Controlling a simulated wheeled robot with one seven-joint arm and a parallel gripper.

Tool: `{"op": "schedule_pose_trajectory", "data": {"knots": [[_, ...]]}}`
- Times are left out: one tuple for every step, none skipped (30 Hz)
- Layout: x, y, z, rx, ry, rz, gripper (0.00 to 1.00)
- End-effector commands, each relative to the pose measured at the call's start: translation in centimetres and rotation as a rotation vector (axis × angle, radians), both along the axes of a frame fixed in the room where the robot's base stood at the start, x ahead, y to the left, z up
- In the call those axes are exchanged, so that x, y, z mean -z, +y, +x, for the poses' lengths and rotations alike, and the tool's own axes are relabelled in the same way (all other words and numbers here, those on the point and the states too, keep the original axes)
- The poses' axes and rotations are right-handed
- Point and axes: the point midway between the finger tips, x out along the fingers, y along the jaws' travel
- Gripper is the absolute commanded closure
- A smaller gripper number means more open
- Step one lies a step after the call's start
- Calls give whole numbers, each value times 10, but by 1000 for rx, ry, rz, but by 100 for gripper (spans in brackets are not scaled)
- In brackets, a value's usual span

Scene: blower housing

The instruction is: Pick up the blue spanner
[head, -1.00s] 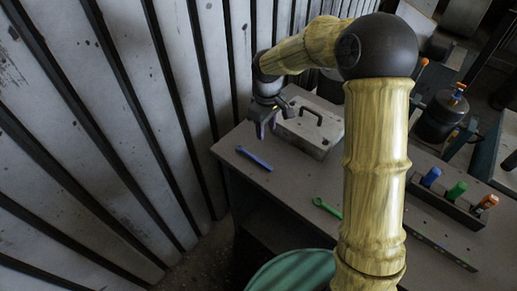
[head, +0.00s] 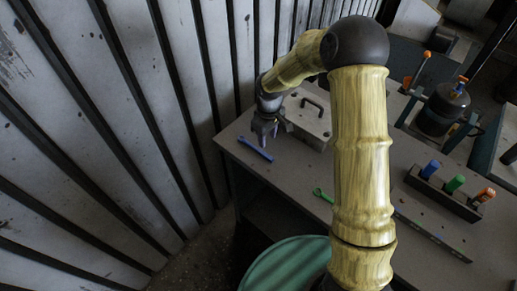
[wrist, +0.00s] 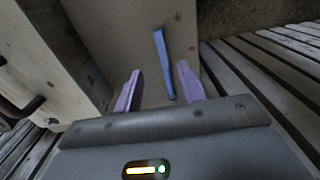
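The blue spanner (head: 255,149) lies flat on the grey table near its left edge in the head view. In the wrist view the spanner (wrist: 164,62) lies beyond and between my two purple fingertips, nearer the right finger. My gripper (head: 264,138) hangs just above the table beside the spanner's far end. In the wrist view my gripper (wrist: 158,86) is open, with nothing between its fingers. I cannot tell the exact height of the fingertips above the table.
A grey metal box with a handle (head: 308,117) stands close to my gripper. A green spanner (head: 323,196) lies nearer on the table (head: 290,178). A holder with blue, green and orange-topped items (head: 443,197) stands at right. A slatted wall (head: 120,130) rises at left.

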Motion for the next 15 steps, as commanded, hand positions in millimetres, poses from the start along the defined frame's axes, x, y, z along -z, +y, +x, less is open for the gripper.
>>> {"op": "schedule_pose_trajectory", "data": {"knots": [[9,0,-1,0,5,-1,60],[14,0,-2,0,6,-1,60],[20,0,-1,-2,4,-1,60],[24,1,-1,-2,4,-1,60],[28,1,-1,-1,3,0,60],[31,0,-1,0,2,0,60],[34,0,-1,1,3,0,60],[35,0,-1,1,1,0,60],[36,0,-1,1,1,0,60],[37,0,0,1,0,0,60],[37,0,0,1,0,0,60],[36,0,0,1,0,0,60],[36,0,0,1,0,0,60],[36,0,0,1,0,0,60],[36,0,0,1,0,0,60]]}}
